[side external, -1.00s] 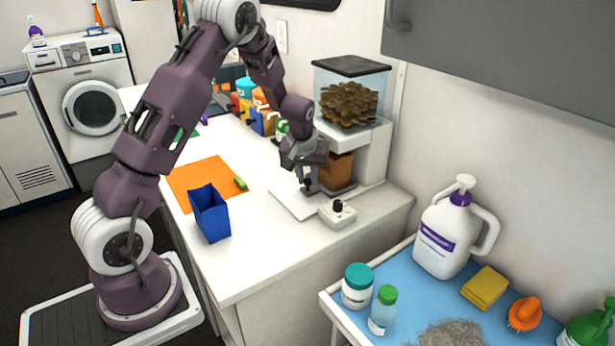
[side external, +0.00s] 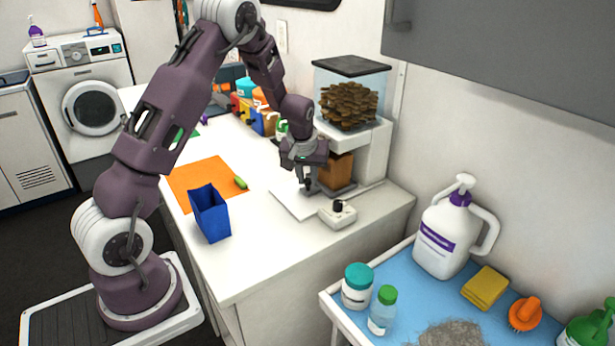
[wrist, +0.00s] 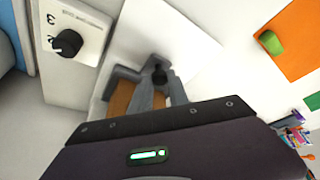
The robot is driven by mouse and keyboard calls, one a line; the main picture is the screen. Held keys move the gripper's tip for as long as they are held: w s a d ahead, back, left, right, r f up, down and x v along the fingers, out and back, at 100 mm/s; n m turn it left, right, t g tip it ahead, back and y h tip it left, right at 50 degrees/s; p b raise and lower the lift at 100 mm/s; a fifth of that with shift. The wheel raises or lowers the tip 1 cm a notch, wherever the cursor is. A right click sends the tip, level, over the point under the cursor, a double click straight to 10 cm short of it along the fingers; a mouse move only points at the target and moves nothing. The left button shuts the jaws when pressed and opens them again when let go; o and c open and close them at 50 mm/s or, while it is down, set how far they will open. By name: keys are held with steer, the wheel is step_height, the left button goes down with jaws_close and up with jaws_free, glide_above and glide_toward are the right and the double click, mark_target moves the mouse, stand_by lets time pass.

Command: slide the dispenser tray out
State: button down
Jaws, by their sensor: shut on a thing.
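The dispenser (side external: 374,155) stands against the wall at the counter's right end. It has a clear hopper (side external: 349,100) of brown pieces under a dark lid. Its brown tray (side external: 338,172) sits low beneath the white body, partly hidden behind my gripper; the tray also shows in the wrist view (wrist: 122,97). My gripper (side external: 309,187) is low in front of the tray. Its fingers (wrist: 157,80) are shut on the tray's small dark handle (wrist: 160,71), which they mostly hide. A flat white plate (side external: 290,202) lies beneath and in front of the gripper.
A white control box (side external: 338,216) with a black dial stands close to the right of my gripper. A blue open container (side external: 210,215) stands at the counter's front left. An orange mat (side external: 203,178) with a green item (side external: 240,183) lies behind it. Counter between is clear.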

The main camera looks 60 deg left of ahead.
stand_by(0.3)
steer(key=s, duration=1.3)
steer(key=c, duration=1.3)
jaws_free()
steer(key=v, duration=0.7)
